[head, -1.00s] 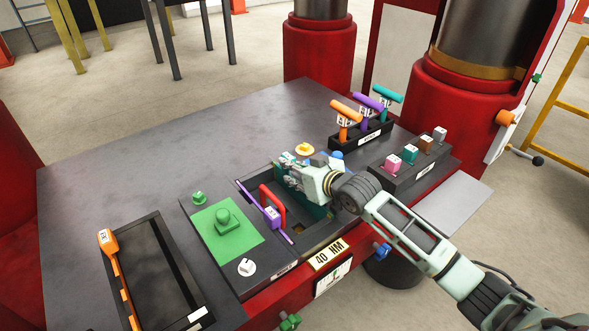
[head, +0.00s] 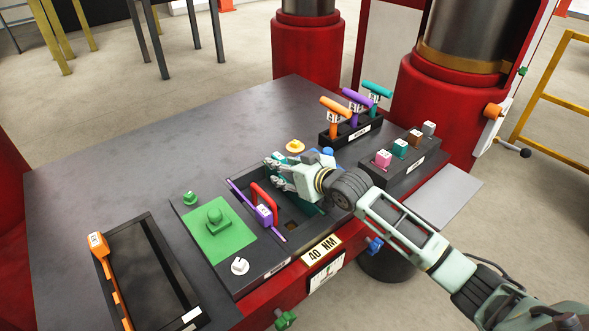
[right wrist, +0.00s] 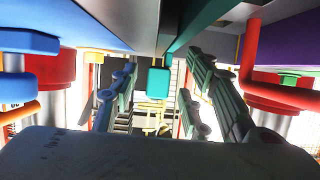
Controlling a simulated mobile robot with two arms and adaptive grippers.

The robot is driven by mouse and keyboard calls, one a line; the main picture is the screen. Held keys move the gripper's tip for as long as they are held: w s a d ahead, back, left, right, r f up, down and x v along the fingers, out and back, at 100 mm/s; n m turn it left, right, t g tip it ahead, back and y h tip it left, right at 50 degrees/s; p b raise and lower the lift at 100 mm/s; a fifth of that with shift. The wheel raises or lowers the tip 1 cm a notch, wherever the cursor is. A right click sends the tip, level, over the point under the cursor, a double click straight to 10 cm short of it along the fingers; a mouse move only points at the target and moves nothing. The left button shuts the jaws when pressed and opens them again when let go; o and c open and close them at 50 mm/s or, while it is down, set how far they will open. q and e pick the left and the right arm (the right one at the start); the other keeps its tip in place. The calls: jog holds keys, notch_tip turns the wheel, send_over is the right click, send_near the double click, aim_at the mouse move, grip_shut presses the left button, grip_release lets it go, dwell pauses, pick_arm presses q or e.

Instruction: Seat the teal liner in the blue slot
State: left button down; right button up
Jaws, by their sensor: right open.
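The teal liner (head: 311,209) shows as a dark teal strip in the recessed box, below and behind my right gripper (head: 276,174). Most of it is hidden by the gripper. In the right wrist view a teal tab (right wrist: 158,83) hangs between the two fingers of the right gripper (right wrist: 160,95), with space on both sides. The right gripper is open. The blue slot is not clearly visible; a blue part (head: 328,152) shows behind the gripper, and blue surfaces (right wrist: 60,38) stand at left in the wrist view. My left gripper is not in view.
A red handle (head: 263,195) and a purple bar (head: 264,213) stand at the box's left side. A green plate (head: 215,236) lies farther left. A T-handle rack (head: 350,134) and a block rack (head: 400,172) stand to the right. The table's back left is clear.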

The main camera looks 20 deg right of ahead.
jog(key=v, duration=1.1)
notch_tip(320, 180, up, 7)
jog(key=p, duration=0.7)
jog(key=shift+s+d+r+p, duration=0.2)
jog(key=shift+s+p, duration=0.15)
